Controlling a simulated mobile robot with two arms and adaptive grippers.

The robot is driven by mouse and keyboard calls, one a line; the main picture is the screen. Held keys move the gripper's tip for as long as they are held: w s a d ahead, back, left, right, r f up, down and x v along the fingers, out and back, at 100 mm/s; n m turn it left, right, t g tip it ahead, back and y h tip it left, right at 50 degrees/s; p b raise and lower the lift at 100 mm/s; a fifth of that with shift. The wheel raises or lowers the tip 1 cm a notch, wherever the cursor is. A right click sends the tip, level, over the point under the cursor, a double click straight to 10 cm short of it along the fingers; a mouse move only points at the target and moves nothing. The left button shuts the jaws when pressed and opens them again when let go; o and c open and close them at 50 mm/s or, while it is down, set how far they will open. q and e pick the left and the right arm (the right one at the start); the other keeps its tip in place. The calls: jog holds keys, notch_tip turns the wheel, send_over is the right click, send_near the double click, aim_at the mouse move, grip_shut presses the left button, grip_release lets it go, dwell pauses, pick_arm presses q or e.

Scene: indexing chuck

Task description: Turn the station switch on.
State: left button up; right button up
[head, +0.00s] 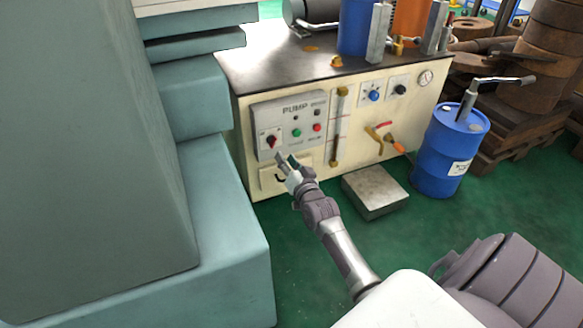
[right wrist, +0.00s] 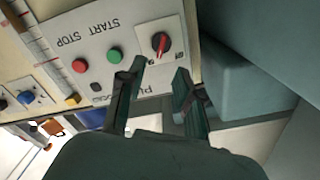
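In the right wrist view the switch (right wrist: 160,43) shows upside down, just beyond the fingertips. My right gripper (head: 284,161) is just below and in front of the switch in the head view. In the right wrist view my right gripper (right wrist: 160,74) has its two dark fingers apart with nothing between them, and I see no contact with the knob. My left gripper is not in view.
Green (right wrist: 114,55) and red (right wrist: 80,65) push buttons sit beside the switch. A large teal machine body (head: 90,140) stands close on the left. A metal block (head: 376,190) and a blue drum (head: 450,150) stand on the green floor to the right.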

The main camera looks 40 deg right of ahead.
jog(key=v, duration=0.3)
jog(key=shift+s+a, duration=0.1)
jog(key=shift+s, duration=0.25)
